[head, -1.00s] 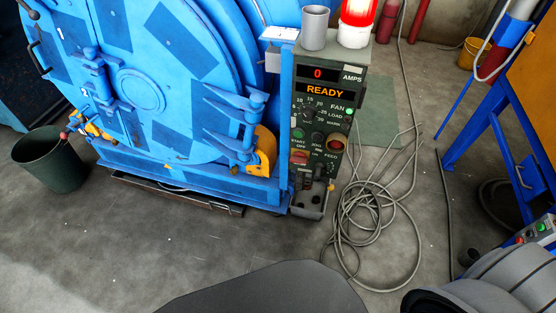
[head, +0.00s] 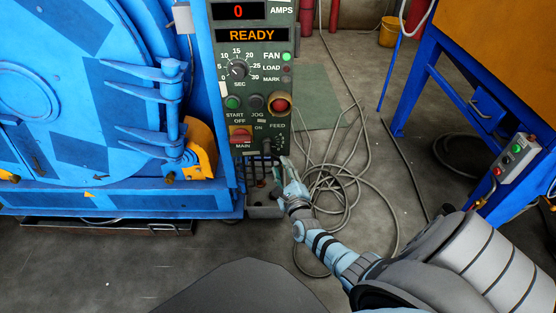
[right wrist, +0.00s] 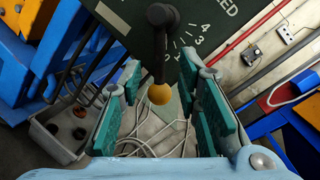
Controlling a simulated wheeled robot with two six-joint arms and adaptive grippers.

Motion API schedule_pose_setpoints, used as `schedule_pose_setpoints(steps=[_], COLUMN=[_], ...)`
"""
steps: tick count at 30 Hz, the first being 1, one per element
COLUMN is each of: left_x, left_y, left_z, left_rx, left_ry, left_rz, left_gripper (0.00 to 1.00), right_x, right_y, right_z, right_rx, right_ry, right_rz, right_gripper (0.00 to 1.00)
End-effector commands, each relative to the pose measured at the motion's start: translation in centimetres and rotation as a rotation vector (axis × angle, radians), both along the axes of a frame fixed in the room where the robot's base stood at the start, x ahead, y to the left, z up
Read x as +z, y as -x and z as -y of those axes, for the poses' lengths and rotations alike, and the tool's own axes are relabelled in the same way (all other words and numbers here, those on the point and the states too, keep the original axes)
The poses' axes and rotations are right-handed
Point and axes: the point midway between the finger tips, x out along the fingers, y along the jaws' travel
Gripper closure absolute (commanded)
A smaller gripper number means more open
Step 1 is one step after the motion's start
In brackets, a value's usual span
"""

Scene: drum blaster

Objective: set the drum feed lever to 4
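The drum feed lever shows in the right wrist view as a black arm (right wrist: 160,50) with an orange-yellow ball knob (right wrist: 159,94) at its end. Its dial carries a 4 (right wrist: 205,28) and a 3 (right wrist: 197,42), both to the right of the lever. The lever points away from the 4; its exact setting is unreadable. In the head view the lever is small, under the FEED label (head: 277,126). My right gripper (right wrist: 160,82) is open, its green-padded fingers either side of the knob, with gaps visible. It also shows below the panel in the head view (head: 283,173). My left gripper is not in view.
The control panel (head: 262,90) reads 0 AMPS and READY, with a timer knob, buttons and red MAIN switch above or beside the lever. The blue drum machine (head: 110,190) stands left. A coiled grey hose (head: 345,185) lies on the floor right; a blue-legged frame (head: 425,95) stands beyond.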

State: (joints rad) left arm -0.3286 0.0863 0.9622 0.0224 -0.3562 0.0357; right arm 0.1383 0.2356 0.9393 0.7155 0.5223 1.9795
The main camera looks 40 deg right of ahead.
Motion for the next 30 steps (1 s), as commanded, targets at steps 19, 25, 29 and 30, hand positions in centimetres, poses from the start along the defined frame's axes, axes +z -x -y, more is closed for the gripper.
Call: schedule_pose_setpoints(steps=[19,25,29,30], left_x=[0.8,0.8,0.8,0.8], left_y=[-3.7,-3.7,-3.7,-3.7], left_z=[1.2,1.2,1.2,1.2], left_rx=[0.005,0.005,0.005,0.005], left_ry=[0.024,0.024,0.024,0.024], left_rz=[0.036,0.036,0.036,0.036], left_gripper=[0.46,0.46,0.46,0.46], right_x=[-0.1,-0.1,-0.1,-0.2], right_y=[-4.6,-4.6,-4.6,-4.6], right_z=[1.9,1.9,1.8,1.9], right_rx=[0.0,0.0,0.0,0.0], right_ry=[0.002,0.002,0.003,0.003], right_rz=[-0.004,-0.004,-0.004,-0.004], right_gripper=[0.76,1.0,1.0,1.0])
